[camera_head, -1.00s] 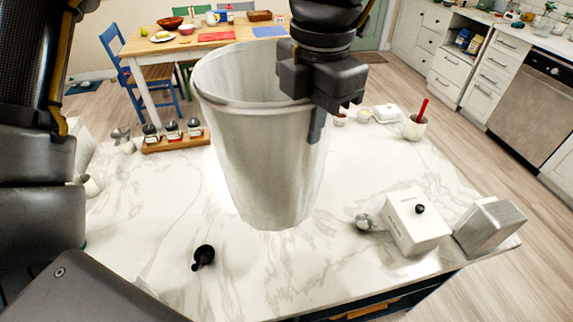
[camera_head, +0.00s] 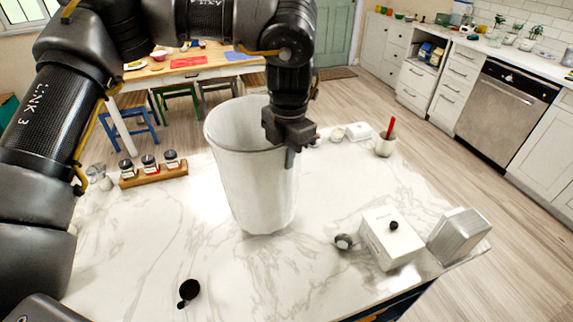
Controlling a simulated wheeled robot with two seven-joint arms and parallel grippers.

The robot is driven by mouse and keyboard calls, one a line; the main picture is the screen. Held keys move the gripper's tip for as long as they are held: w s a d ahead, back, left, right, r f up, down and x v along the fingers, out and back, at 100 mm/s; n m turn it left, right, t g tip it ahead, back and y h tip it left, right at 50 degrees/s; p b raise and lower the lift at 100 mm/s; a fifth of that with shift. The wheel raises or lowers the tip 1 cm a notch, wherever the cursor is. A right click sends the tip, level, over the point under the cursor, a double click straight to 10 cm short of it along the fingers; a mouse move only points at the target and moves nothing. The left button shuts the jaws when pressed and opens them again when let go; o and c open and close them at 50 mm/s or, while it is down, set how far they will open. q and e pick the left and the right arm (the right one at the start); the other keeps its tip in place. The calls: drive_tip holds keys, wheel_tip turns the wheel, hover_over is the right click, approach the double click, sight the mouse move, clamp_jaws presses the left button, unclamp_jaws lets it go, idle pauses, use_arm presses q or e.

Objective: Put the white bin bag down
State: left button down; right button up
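The white bin bag (camera_head: 255,180) shows as a tall, pale, open-topped bin shape, upright over the white marble countertop (camera_head: 140,235). My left arm comes in from the left and bends down from above. My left gripper (camera_head: 290,150) is at the right side of its rim, with one finger outside the wall and the other hidden behind it. It looks shut on the rim. The base appears at or very close to the countertop; I cannot tell for sure whether it touches. My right gripper is not in view.
A wooden rack of jars (camera_head: 152,173) stands left. A white box with a black knob (camera_head: 390,238) and a metal container (camera_head: 460,237) stand right. A small black item (camera_head: 189,291) lies in front. A pot with a red handle (camera_head: 386,144) is behind right.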

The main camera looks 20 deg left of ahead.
sight(286, 189)
use_arm(q)
drive_tip(key=f, duration=0.3)
drive_tip(key=shift+w+f, duration=0.25)
drive_tip(key=shift+f, duration=0.05)
drive_tip(key=shift+s, duration=0.15)
drive_tip(key=c, duration=1.6)
unclamp_jaws()
drive_tip(key=shift+f, duration=0.15)
drive_tip(key=shift+c, duration=0.2)
drive_tip(key=r, duration=1.2)
drive_tip(key=shift+s+d+r+b, duration=0.1)
drive_tip(key=shift+d+r+b, duration=0.1)
drive_tip(key=shift+r+b, duration=0.1)
drive_tip(key=shift+f, duration=0.1)
